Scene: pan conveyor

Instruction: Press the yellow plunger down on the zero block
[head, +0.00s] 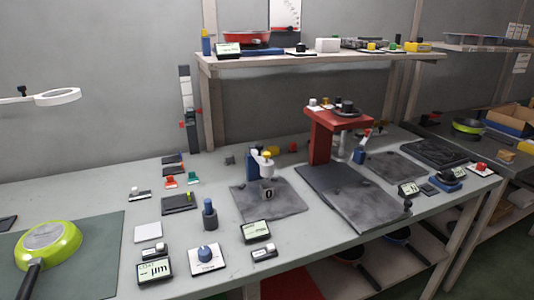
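The yellow plunger (266,155) is a small yellow cap on top of a white and blue gauge stand (254,163) near the middle of the bench. The zero block (268,191) is a small grey block marked with a 0. It stands on a dark grey slab (287,206), below the plunger's head. I cannot tell whether the gauge tip touches the block. Neither of my grippers is in view.
A red press stand (321,137) rises right of the gauge. In front are a display (256,231), a knob box (207,258), a µm display (154,271) and a blue-topped cylinder (209,213). A green pan (45,243) lies on a mat at left.

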